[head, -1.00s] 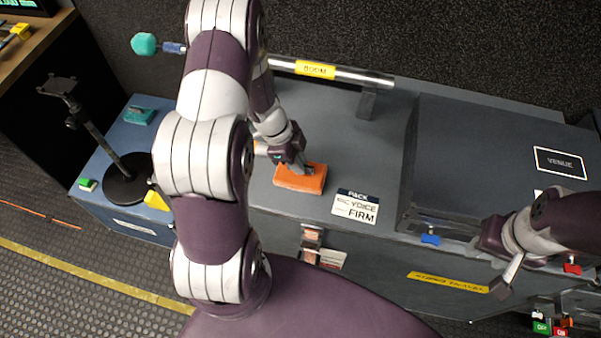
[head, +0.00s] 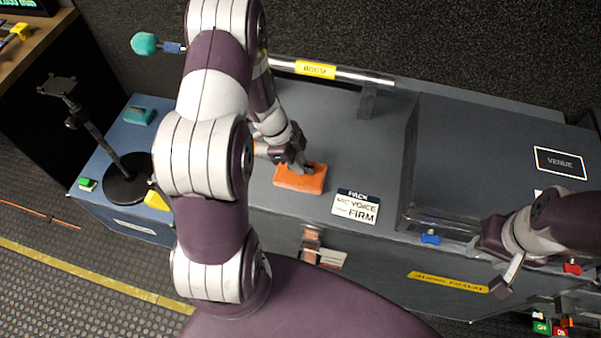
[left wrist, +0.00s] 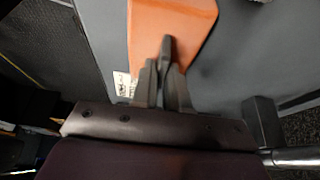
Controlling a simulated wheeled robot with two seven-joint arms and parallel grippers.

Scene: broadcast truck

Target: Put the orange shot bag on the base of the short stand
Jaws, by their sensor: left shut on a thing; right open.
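The orange shot bag (head: 298,181) lies on the grey counter top in the head view, left of the white label card. My left gripper (head: 307,169) is shut on a raised dark part on top of the bag. In the left wrist view the fingers (left wrist: 165,80) close on this dark tab, with the orange bag (left wrist: 165,22) beyond. The short stand (head: 94,135) is at the left, with a round black base (head: 128,180) on the blue surface; the base looks bare. My right gripper (head: 508,272) is open and empty at the lower right, by the counter's front edge.
A teal item (head: 139,116), a green item (head: 87,184) and a yellow item (head: 156,200) sit around the stand base. A silver boom bar (head: 345,73) runs along the back. A raised grey case (head: 480,150) fills the right.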

